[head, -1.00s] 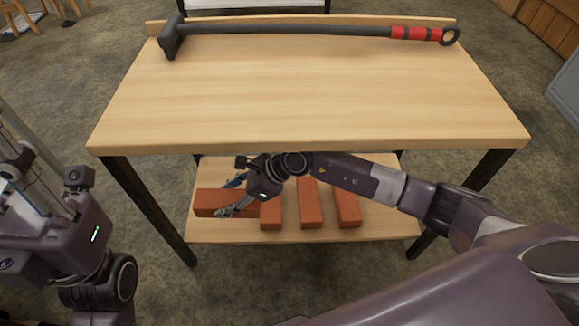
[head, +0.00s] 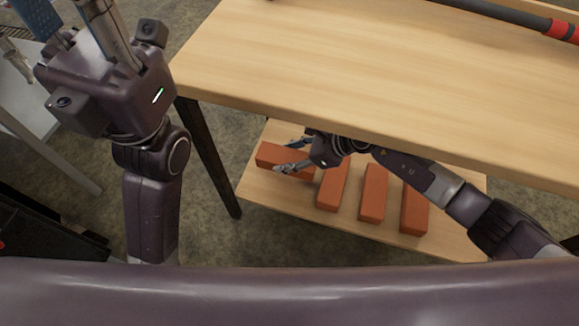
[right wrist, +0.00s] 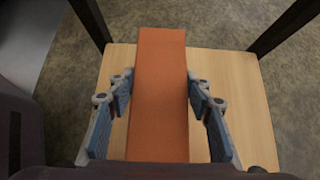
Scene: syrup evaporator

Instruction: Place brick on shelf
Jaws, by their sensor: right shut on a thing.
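My right gripper (head: 291,156) is shut on a red-brown brick (head: 270,153) at the left end of the lower wooden shelf (head: 268,200). In the right wrist view the same brick (right wrist: 160,95) runs lengthwise between the two blue-padded fingers (right wrist: 160,112). I cannot tell whether it rests on the shelf or is just above it. Three more bricks lie in a row to its right: one beside the gripper (head: 333,186), a middle one (head: 373,193) and a right one (head: 414,208). My left gripper (head: 82,25) is raised at the upper left, its fingertips partly cut off.
The table top (head: 370,80) overhangs the shelf, with my right arm reaching in below its front edge. A long-handled tool with a red grip (head: 562,30) lies on top. A dark table leg (head: 208,160) stands left of the shelf. The right part of the shelf is hidden by my arm.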

